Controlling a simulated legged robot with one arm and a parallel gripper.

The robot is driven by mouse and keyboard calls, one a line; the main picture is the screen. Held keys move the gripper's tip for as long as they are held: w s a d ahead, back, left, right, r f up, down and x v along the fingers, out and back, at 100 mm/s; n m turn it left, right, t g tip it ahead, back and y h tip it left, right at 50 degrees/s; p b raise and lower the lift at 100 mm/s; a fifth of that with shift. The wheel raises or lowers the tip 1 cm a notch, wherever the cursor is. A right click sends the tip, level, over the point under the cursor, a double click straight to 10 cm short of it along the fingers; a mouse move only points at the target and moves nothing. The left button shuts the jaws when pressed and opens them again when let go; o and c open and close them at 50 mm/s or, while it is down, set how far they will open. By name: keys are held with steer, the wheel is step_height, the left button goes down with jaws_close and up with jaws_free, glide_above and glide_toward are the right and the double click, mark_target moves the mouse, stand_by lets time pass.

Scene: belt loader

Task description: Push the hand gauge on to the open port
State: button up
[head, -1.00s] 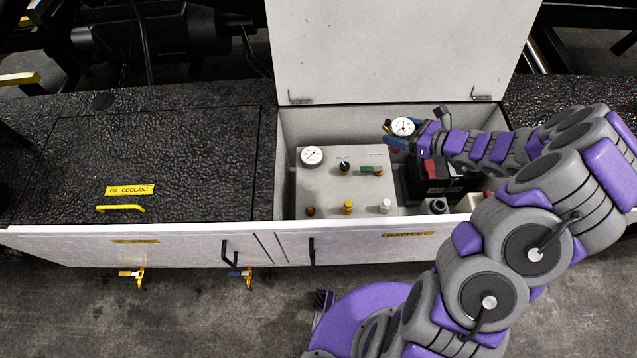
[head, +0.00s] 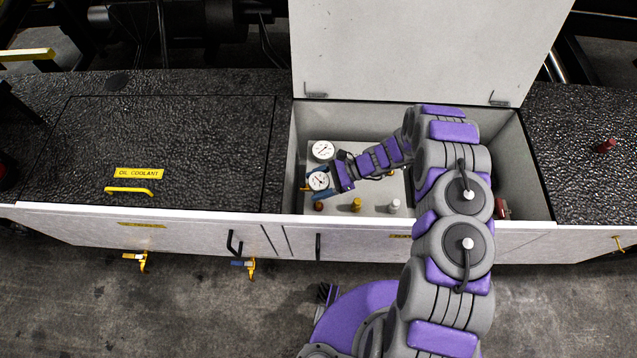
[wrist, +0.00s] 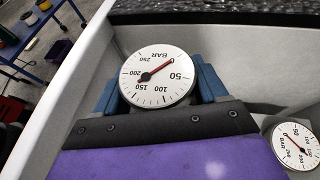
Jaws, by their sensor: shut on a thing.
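The hand gauge (head: 318,181) has a round white dial and is held between the blue fingers of my gripper (head: 321,183). In the wrist view the hand gauge (wrist: 158,76) is seen face-on, marked BAR with a red needle, a blue finger on either side. My gripper is over the front left of the light panel (head: 347,160), just in front of a fixed gauge (head: 323,150). An orange-brown fitting (head: 318,206), a yellow one (head: 356,204) and a white one (head: 394,206) line the panel's front. The gauge's underside is hidden, and I cannot tell which fitting is the open port.
The white box (head: 297,135) has its lid (head: 425,45) raised at the back. Its front wall is close in front of my gripper. My arm covers the battery side. A dark lid with a yellow handle (head: 128,190) lies left. A dark red object (head: 604,145) rests far right.

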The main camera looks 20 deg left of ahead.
steer(key=shift+a+f, duration=0.1)
steer(key=shift+a, duration=0.5)
steer(key=shift+d, duration=0.65)
steer(key=shift+d+f, duration=0.1)
steer(key=shift+f, duration=0.05)
steer(key=shift+a+f, duration=0.3)
steer(key=shift+f, duration=0.65)
steer(key=shift+a+f, duration=0.3)
steer(key=shift+f, duration=0.6)
steer(key=shift+f+b, duration=0.3)
steer(key=shift+f, duration=0.05)
steer(key=shift+d+f, duration=0.5)
steer(key=shift+f, duration=0.05)
steer(key=shift+a, duration=0.35)
